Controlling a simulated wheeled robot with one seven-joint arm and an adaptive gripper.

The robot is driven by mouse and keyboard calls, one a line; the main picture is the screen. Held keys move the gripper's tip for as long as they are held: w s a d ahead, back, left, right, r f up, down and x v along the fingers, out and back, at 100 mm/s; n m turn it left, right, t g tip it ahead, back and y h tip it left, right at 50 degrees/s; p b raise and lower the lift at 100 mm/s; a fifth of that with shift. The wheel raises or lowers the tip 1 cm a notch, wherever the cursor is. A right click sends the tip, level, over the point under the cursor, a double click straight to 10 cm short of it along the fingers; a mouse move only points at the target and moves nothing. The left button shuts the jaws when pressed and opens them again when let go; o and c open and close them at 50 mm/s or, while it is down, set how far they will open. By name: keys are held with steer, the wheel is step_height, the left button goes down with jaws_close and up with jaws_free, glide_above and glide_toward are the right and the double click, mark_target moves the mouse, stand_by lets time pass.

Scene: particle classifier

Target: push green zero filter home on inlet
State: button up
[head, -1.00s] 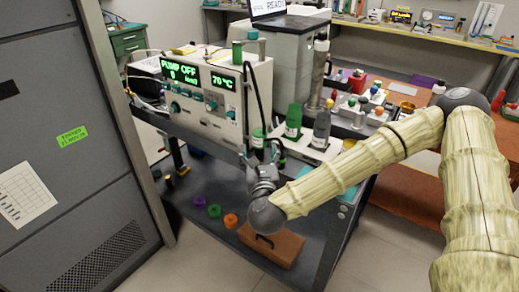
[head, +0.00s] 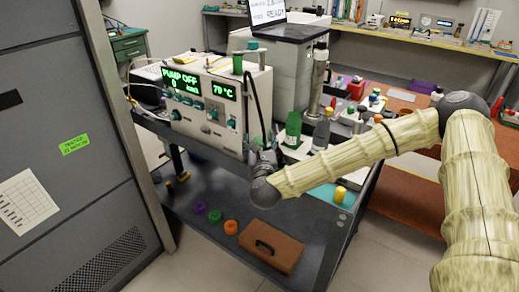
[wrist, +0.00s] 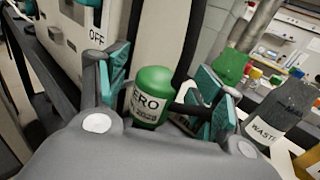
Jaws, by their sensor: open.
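The green zero filter (wrist: 152,95), with a white ZERO label, stands between the jaws of my gripper (wrist: 165,95) in the wrist view. The jaws are open, with a teal pad on each side and visible space around the filter. A dark stub or rod runs from the filter's right side toward the right jaw. I cannot tell how far the filter sits on the inlet; that joint is hidden. In the head view my gripper (head: 264,158) is at the lower right front of the white instrument (head: 205,105) and hides most of the filter.
A green bottle (head: 293,130) and a grey WASTE bottle (head: 321,133) stand close to the right of my gripper. A black hose (wrist: 192,45) hangs behind the filter. A brown case (head: 270,247) and small coloured rings lie on the lower shelf. The grey cabinet (head: 65,150) is at left.

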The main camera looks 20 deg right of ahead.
steer(key=shift+w+d, duration=0.1)
steer(key=shift+w, duration=0.3)
steer(key=c, duration=1.2)
steer(key=shift+o, duration=0.2)
